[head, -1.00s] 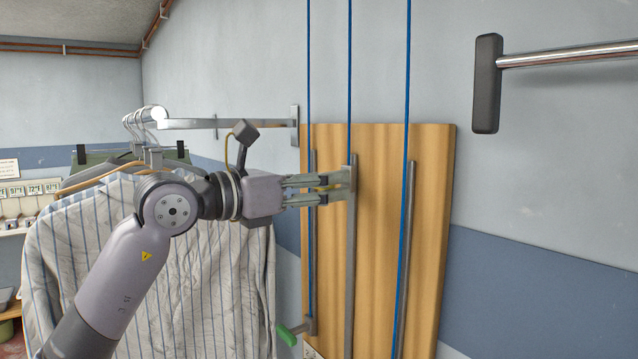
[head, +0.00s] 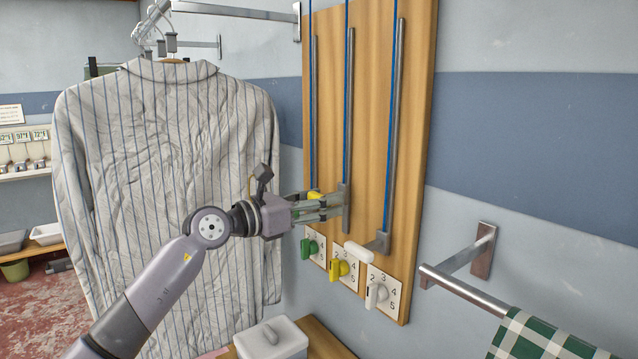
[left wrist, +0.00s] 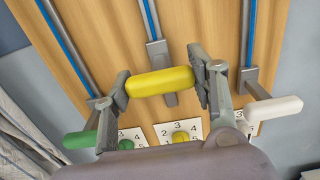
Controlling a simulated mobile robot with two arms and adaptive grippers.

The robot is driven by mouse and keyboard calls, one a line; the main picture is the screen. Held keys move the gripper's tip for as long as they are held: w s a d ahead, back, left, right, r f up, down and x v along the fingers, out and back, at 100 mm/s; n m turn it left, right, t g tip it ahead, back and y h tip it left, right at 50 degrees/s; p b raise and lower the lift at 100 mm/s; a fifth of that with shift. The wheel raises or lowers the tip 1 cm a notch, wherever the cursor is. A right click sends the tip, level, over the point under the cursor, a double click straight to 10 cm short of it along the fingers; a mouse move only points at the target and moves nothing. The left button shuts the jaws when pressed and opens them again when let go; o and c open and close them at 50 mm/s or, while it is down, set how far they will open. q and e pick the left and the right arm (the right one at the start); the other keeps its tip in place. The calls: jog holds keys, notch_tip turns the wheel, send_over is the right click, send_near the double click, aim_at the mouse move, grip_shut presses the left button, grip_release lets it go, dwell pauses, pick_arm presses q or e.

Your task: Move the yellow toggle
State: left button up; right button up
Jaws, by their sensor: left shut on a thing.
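A yellow bar handle (left wrist: 160,82) sits on a slider of the middle vertical rail (head: 348,120) on a wooden board (head: 371,80). My left gripper (left wrist: 163,83) is shut on it, one finger at each end. In the head view, only a little of the yellow handle (head: 314,196) shows past my left gripper (head: 325,205). The handle is about two thirds down the rail. Below it is a dial plate with a yellow knob (head: 339,268), which also shows in the left wrist view (left wrist: 180,137). My right gripper is not in view.
A white handle (head: 358,252) is low on the right rail, and a green handle (left wrist: 80,140) is low on the left one. Green (head: 310,246) and white (head: 376,294) knobs flank the yellow knob. A striped shirt (head: 170,180) hangs left; a towel rail (head: 463,292) juts out right.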

pick_arm(q)
notch_tip(320, 180, down, 7)
jog(key=b, duration=0.2)
jog(key=shift+b, duration=0.35)
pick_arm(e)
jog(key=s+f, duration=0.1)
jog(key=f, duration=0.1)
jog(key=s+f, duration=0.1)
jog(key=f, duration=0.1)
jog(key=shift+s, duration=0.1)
pick_arm(q)
jog(key=o, duration=1.7)
jog(key=shift+r, duration=0.2)
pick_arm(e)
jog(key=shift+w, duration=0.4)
pick_arm(q)
jog(key=shift+a, duration=0.1)
